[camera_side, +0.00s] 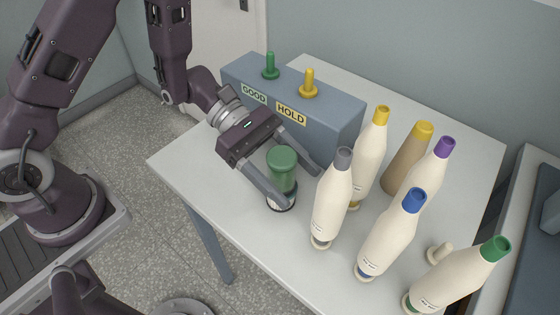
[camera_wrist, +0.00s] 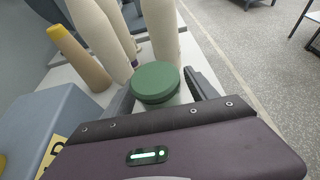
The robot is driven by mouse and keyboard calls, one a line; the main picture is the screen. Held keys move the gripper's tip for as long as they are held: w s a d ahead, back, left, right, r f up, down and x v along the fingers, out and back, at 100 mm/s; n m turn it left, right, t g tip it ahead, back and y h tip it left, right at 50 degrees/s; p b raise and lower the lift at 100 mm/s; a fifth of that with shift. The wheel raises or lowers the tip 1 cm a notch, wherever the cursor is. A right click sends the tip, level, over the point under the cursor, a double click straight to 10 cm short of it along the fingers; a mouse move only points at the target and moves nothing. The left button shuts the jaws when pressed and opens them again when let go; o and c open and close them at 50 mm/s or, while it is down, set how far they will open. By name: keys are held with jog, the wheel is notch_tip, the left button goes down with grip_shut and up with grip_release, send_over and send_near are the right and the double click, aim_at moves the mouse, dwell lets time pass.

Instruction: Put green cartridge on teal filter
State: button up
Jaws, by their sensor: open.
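A green cylinder with a wide flat lid (camera_side: 282,172), which looks like the green cartridge, stands upright on the table, with a pale, dark-rimmed base at its foot. My gripper (camera_side: 300,187) is open, with one finger on each side of the cylinder. I cannot tell whether the fingers touch it. In the wrist view the round green lid (camera_wrist: 156,82) shows between the fingers, and its lower part is mostly hidden. I cannot pick out a separate teal filter for certain; one cream cone has a green-teal top (camera_side: 495,248) at the right.
Several tall cream cones, including a grey-topped one (camera_side: 333,195) and a blue-topped one (camera_side: 392,238), stand close right of my gripper. A tan cone (camera_side: 408,160) is behind. A blue-grey box (camera_side: 335,115) with GOOD and HOLD labels and two pegs stands behind. The left table corner is clear.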

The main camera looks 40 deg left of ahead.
jog(key=v, duration=1.1)
jog(key=s+r+m+g+y, duration=0.2)
jog(key=s+r+m+y, duration=0.5)
jog(key=s+m, duration=0.4)
jog(key=s+a+r+m+t+y, duration=0.3)
jog(key=a+r+m+t+y, duration=0.2)
jog(key=a, duration=0.4)
jog(key=m+t+y, duration=0.1)
jog(key=m+t, duration=0.1)
jog(key=shift+s+a+r+t+y, duration=0.15)
jog(key=shift+a+r+t+y, duration=0.05)
jog(key=shift+a+t+y, duration=0.1)
jog(key=shift+o, duration=0.3)
